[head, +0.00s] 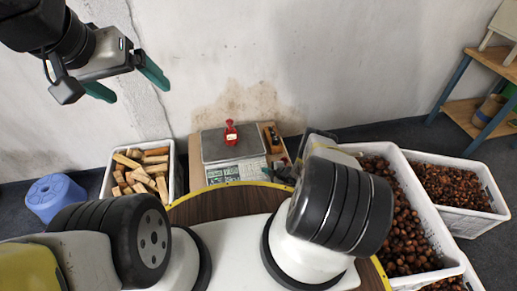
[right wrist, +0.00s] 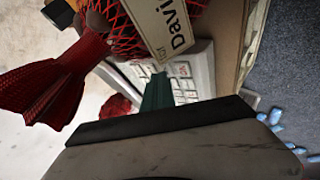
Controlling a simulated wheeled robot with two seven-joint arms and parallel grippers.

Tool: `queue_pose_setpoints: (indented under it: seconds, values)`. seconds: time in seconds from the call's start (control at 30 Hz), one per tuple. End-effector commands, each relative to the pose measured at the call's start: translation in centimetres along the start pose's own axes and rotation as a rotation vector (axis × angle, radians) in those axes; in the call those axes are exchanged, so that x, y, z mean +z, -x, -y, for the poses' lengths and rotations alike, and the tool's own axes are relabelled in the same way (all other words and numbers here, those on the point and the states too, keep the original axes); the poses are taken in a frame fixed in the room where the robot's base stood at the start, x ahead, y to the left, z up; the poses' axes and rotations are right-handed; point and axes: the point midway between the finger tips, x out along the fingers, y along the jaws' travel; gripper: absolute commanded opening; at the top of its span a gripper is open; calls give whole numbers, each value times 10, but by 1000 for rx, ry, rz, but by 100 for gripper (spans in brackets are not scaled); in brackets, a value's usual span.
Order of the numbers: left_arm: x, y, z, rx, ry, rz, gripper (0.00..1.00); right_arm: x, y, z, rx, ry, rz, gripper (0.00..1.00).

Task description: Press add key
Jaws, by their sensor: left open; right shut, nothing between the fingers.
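The scale (head: 232,146) stands on a cardboard-coloured box by the wall, with a display and keypad (head: 237,172) on its front. A red net bag (head: 231,133) with a label is on its metal pan. In the right wrist view, the bag's red net (right wrist: 122,32) and label (right wrist: 170,25) are close, above white keys (right wrist: 185,84). My right gripper (right wrist: 157,82) is shut and empty, its teal tips over the keypad; I cannot tell if they touch a key. In the head view my right arm mostly hides it. My left gripper (head: 138,92) is open and empty, high at the left.
A white crate of wood blocks (head: 108,180) stands left of the scale, beside a blue stool (head: 55,196). White crates of chestnuts (head: 440,235) (head: 492,212) stand at the right. A round brown table (head: 225,204) with a yellow edge lies in front of the scale.

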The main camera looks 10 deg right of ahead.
Motion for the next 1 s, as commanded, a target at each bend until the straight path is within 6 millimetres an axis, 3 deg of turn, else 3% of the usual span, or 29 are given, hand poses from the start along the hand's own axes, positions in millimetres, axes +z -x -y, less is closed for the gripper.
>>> queue_pose_setpoints:
  seconds: [1.0]
  values:
    - [0,0,0,0,0,0,91,-6,11,-6,0,1,0,0]
